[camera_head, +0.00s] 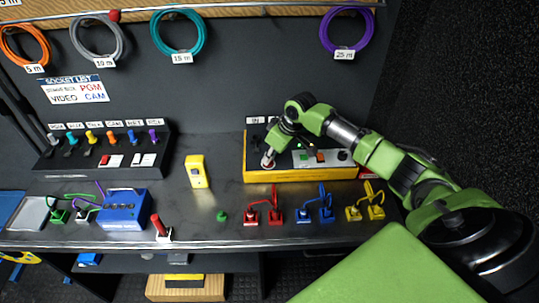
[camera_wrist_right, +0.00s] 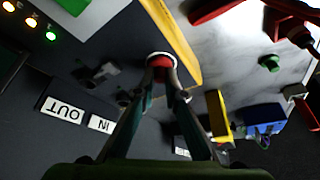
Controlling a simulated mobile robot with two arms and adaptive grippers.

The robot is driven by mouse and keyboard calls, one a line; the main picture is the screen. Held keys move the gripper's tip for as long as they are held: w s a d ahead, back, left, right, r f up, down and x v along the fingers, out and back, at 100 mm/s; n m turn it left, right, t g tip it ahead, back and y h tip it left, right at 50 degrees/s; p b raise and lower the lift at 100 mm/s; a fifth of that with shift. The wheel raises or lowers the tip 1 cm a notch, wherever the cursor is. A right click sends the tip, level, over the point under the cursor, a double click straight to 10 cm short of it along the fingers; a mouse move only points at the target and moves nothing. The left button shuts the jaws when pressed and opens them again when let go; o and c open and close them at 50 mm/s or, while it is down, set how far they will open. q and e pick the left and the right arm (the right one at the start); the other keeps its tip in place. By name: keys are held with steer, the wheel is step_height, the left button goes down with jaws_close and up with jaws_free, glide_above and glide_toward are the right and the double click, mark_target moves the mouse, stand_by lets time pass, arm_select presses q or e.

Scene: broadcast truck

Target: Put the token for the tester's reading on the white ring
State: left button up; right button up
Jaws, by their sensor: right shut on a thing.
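My right gripper (camera_head: 268,160) reaches down over the left part of the yellow-edged tester box (camera_head: 300,176). In the right wrist view the gripper (camera_wrist_right: 161,75) is shut on a small red token (camera_wrist_right: 160,61). A white ring (camera_wrist_right: 152,55) shows around or just under the token; I cannot tell whether the token rests on it. A green token (camera_head: 222,216) stands on the bench left of the red plugs. My left gripper is not in view.
A yellow handheld device (camera_head: 197,172) stands left of the tester. Red (camera_head: 263,214), blue (camera_head: 316,209) and yellow (camera_head: 366,208) cable plugs line the bench's front. A blue box (camera_head: 125,209) and a row of coloured switches (camera_head: 90,138) are at the left. The bench between is mostly clear.

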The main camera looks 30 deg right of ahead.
steer(key=shift+f, duration=0.1)
steer(key=o, duration=0.8)
steer(key=b+v, duration=0.1)
steer(key=v, duration=1.1)
steer(key=shift+b, duration=0.3)
